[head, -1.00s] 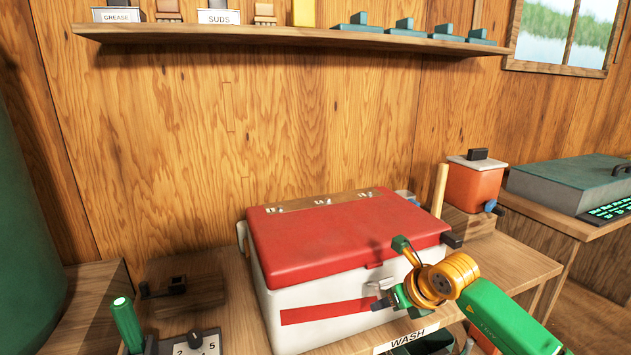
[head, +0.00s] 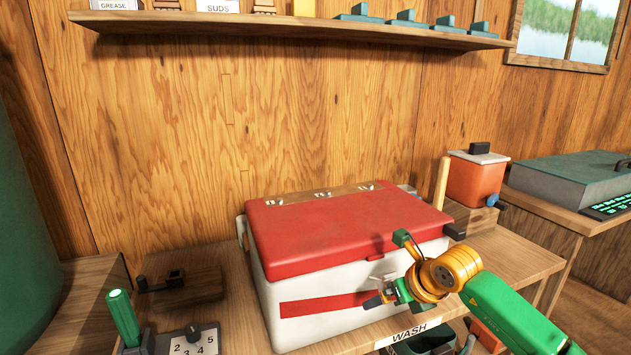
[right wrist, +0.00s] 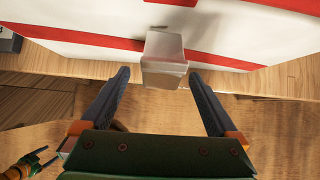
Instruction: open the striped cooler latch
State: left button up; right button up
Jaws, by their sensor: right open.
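The cooler (head: 262,292) is a white box with a red stripe and a shut red lid (head: 340,235). It stands on the wooden bench. Its pale latch (right wrist: 163,58) sticks out from the front face in the right wrist view. My right gripper (head: 378,299) is at the cooler's front. In the right wrist view my right gripper (right wrist: 160,74) is open, with one finger on each side of the latch and visible gaps. What looks like my left gripper (right wrist: 43,157) shows small at the lower left there, its fingers apart.
A "WASH" label (head: 409,333) is on the bench edge below the cooler. A numbered dial box (head: 193,342) and a green handle (head: 123,318) stand at the front left. An orange container (head: 475,178) stands right of the cooler. A shelf (head: 300,30) runs above.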

jog(key=shift+r, duration=0.1)
jog(key=p+v, duration=0.2)
jog(key=v, duration=0.5)
